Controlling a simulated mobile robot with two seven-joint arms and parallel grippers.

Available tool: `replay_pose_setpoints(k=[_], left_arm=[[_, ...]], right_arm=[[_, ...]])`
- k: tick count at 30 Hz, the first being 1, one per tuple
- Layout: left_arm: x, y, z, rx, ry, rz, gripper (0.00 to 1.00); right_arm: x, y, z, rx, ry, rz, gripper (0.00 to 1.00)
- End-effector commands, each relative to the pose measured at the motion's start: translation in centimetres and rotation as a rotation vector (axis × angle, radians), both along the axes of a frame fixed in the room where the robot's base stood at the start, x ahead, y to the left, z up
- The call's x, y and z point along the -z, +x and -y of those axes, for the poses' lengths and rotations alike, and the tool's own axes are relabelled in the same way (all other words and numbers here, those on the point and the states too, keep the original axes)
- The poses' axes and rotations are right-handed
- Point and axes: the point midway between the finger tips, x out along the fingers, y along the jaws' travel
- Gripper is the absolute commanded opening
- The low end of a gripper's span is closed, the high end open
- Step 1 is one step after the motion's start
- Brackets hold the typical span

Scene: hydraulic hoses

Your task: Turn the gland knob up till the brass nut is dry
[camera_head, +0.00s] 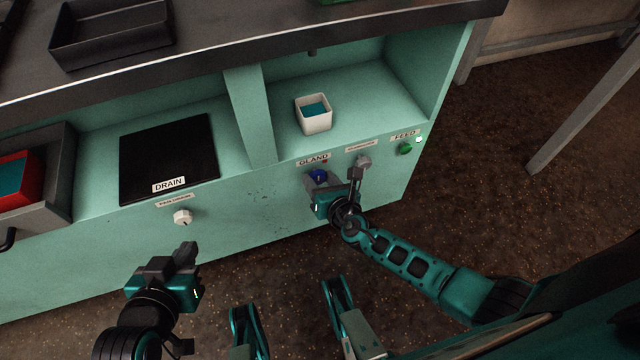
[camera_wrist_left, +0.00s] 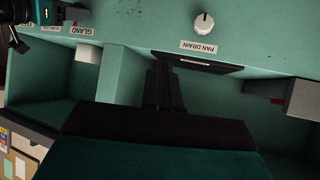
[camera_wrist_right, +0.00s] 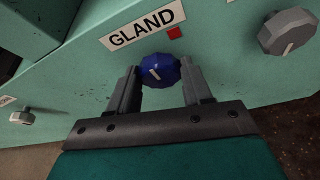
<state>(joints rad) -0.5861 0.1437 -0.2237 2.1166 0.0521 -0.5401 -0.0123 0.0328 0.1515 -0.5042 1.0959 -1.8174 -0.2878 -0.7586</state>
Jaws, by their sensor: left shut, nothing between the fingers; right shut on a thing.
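The blue gland knob (camera_head: 318,177) sits on the teal front panel under the GLAND label. In the right wrist view the knob (camera_wrist_right: 158,71) is faceted, with a pale pointer line tilted from vertical. My right gripper (camera_wrist_right: 160,82) is shut on it, one finger on each side. In the head view my right gripper (camera_head: 326,187) partly covers the knob. My left gripper (camera_head: 186,252) is shut and empty, below the PAN DRAIN knob and away from the panel. It also shows in the left wrist view (camera_wrist_left: 165,85). I cannot make out the brass nut.
A grey knob (camera_head: 362,161) and a green FEED knob (camera_head: 404,149) are right of the gland. A white PAN DRAIN knob (camera_head: 183,217) is left.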

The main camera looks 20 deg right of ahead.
Motion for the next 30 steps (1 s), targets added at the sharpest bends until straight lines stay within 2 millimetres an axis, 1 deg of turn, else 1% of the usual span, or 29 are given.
replay_pose_setpoints(k=[1,3,12,18,30], left_arm=[[0.81,0.0,0.14,0.003,-0.002,-0.002,0.0],[1.04,0.05,0.36,0.008,-0.004,-0.002,0.0],[1.17,0.33,1.02,0.021,-0.014,0.0,0.0],[1.07,0.58,1.1,0.021,-0.017,0.006,0.0],[0.97,0.7,1.06,0.02,-0.017,0.009,0.0]], right_arm=[[0.52,-0.05,0.12,-0.002,0.033,-0.001,0.19],[0.53,-0.08,0.09,-0.003,0.081,-0.003,0.19],[0.29,-0.05,0.15,-0.003,0.238,-0.01,0.19],[0.2,-0.07,0.15,-0.002,0.285,-0.012,0.19],[0.15,-0.08,0.17,0.0,0.295,-0.012,0.19]])
